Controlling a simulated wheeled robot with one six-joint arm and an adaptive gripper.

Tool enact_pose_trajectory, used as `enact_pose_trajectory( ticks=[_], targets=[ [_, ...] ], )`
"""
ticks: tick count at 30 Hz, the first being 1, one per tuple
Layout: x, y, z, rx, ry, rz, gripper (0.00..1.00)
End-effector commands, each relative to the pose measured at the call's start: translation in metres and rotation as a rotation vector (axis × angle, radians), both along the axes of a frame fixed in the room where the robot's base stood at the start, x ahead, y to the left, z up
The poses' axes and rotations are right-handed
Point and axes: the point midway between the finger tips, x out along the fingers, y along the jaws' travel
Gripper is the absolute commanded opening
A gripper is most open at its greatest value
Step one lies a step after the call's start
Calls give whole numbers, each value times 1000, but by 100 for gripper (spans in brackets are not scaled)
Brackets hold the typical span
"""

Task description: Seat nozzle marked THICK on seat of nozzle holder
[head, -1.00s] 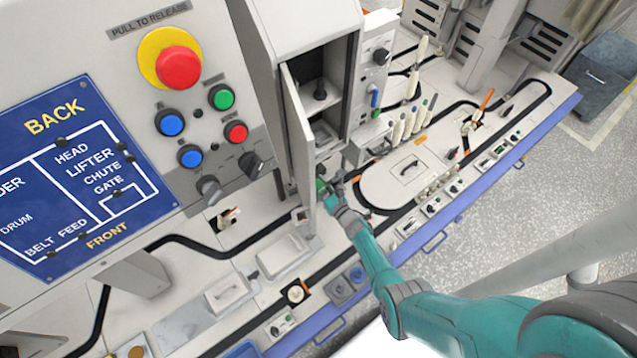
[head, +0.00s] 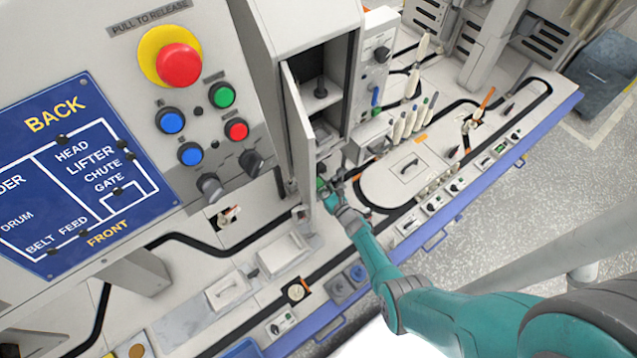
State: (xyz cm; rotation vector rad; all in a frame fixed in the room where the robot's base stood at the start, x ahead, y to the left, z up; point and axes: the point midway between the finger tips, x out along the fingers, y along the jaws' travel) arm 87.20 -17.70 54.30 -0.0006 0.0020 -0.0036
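My gripper (head: 327,191) is at the lower front of the open cabinet, beside the lower edge of its door. It is small and partly hidden, so I cannot tell whether it is open or holds something. A small green part (head: 320,184) shows close to its tip. I cannot make out a nozzle marked THICK, and no lettering on any nozzle is readable. I cannot tell which fitting is the nozzle holder.
The cabinet door (head: 298,140) stands open to the left of my gripper. A rack with several pale handles (head: 408,122) is at right. A black track (head: 190,240) runs along the bench. A control panel with a red button (head: 178,66) fills the left.

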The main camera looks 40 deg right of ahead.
Motion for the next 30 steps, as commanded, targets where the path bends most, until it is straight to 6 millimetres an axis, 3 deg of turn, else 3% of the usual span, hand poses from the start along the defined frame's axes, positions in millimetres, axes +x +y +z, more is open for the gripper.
enact_pose_trajectory(
  ticks=[30],
  targets=[
    [0,0,-16,1,-2,-1,2]
  ],
)
